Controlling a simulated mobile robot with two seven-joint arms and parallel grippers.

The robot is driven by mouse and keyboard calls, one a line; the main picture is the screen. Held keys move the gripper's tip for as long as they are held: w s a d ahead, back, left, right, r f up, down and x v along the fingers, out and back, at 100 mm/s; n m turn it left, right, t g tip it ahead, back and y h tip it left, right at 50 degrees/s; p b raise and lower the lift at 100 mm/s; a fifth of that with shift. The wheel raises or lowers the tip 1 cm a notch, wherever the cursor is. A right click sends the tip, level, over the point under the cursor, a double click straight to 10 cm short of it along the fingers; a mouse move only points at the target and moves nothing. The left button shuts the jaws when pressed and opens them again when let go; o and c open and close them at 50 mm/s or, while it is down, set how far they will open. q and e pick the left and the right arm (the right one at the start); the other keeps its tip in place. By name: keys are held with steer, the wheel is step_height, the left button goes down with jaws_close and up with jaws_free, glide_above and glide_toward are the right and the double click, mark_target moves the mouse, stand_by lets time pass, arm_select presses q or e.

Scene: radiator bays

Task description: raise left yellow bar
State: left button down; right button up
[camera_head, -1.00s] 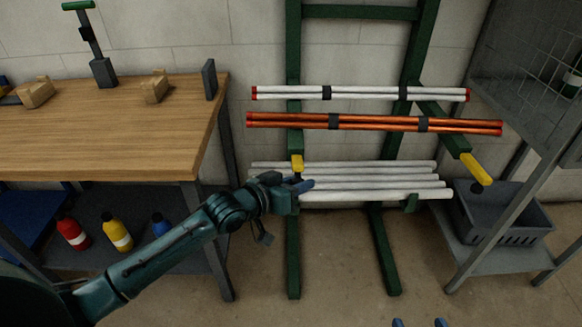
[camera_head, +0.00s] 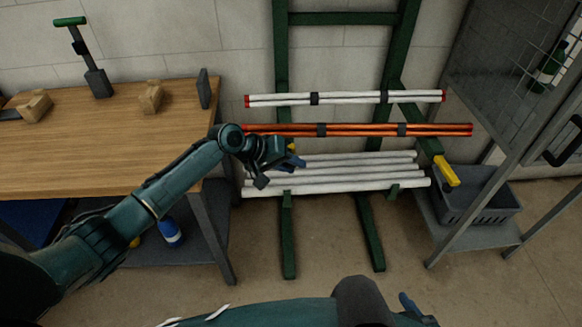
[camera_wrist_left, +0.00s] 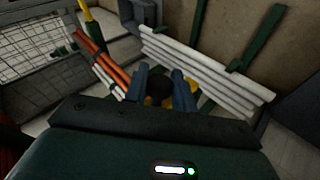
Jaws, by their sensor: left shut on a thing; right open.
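The rack is a green frame (camera_head: 281,70) by the wall. A small part of the left yellow bar (camera_head: 291,147) shows at my left gripper (camera_head: 292,160), just below the left part of the orange pipes (camera_head: 350,130). My left gripper is shut on this bar; in the left wrist view yellow (camera_wrist_left: 188,98) shows between and behind the blue fingers (camera_wrist_left: 158,78). Most of the bar is hidden by the gripper. The other yellow bar end (camera_head: 446,170) sticks out at the rack's right side. My right gripper (camera_head: 412,306) is open and empty at the bottom edge, partly hidden by its arm.
White pipes with red ends (camera_head: 370,97) lie above the orange ones; several plain white pipes (camera_head: 340,180) lie below. A wooden bench (camera_head: 90,150) stands left, with blocks on top. A grey crate (camera_head: 480,200) on a shelf stands right. The floor before the rack is clear.

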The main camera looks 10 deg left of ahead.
arm_select(q)
steer(key=shift+w+r+g, duration=0.35)
steer(key=shift+w+g, duration=0.05)
steer(key=shift+g, duration=0.1)
steer(key=shift+w+a+r, duration=0.2)
steer(key=shift+w+r, duration=0.2)
steer(key=shift+w, duration=0.2)
steer(key=c, duration=1.2)
jaws_free()
steer(key=shift+f, duration=0.1)
steer(key=shift+s+a, duration=0.1)
steer(key=shift+s+a+r, duration=0.1)
steer(key=shift+a+r, duration=0.1)
steer(key=v, duration=1.2)
steer(key=shift+s+a+r, duration=0.1)
steer(key=shift+a, duration=0.1)
